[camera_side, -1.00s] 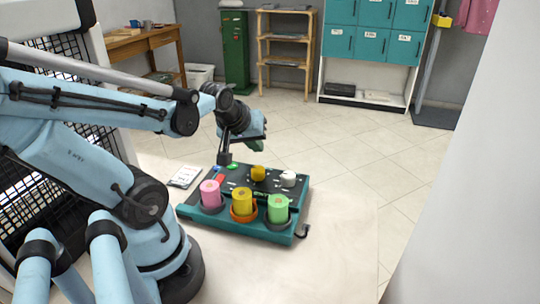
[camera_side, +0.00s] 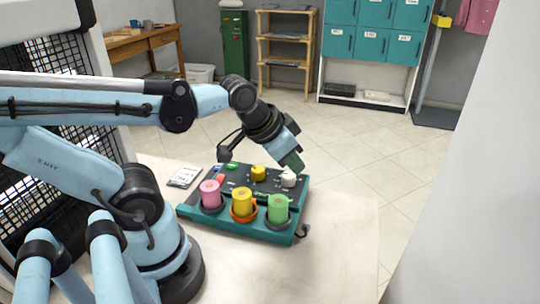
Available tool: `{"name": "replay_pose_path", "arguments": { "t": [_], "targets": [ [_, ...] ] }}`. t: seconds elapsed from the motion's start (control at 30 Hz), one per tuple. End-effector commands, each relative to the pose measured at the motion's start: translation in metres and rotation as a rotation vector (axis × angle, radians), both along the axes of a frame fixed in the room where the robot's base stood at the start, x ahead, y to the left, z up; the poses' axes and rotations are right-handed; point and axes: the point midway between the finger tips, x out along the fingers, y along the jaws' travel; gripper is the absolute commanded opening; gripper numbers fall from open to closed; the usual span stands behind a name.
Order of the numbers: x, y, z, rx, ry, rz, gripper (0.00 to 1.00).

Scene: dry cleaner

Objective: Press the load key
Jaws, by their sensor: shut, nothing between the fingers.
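A teal control box with a dark top (camera_side: 187,212) lies on the pale table in front of my arm. Small blue (camera_side: 217,169), red (camera_side: 220,179) and green (camera_side: 232,165) keys sit at its back left. Their lettering is too small to read, so I cannot tell which is the load key. A yellow knob (camera_side: 258,173) and a white knob (camera_side: 288,179) stand at the back right. My gripper (camera_side: 294,163) is shut and empty, tilted down right over or just behind the white knob. I cannot tell whether it touches it.
Pink (camera_side: 210,194), yellow (camera_side: 242,202) and green (camera_side: 278,208) cylinders stand in round holders along the box's front. A white printed card (camera_side: 185,176) lies left of the box. The table (camera_side: 330,240) is clear to the right.

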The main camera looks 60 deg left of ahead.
Motion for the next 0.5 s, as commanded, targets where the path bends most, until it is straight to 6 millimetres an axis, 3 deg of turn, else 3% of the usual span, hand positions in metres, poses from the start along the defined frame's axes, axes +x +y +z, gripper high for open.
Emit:
{"name": "replay_pose_path", "arguments": {
  "t": [0.27,0.5],
  "targets": [
    [-0.003,0.076,0.011,0.185,0.198,-0.137,0.0],
    [-0.025,0.147,0.019,0.258,0.394,-0.332,0.0]
  ]
}}
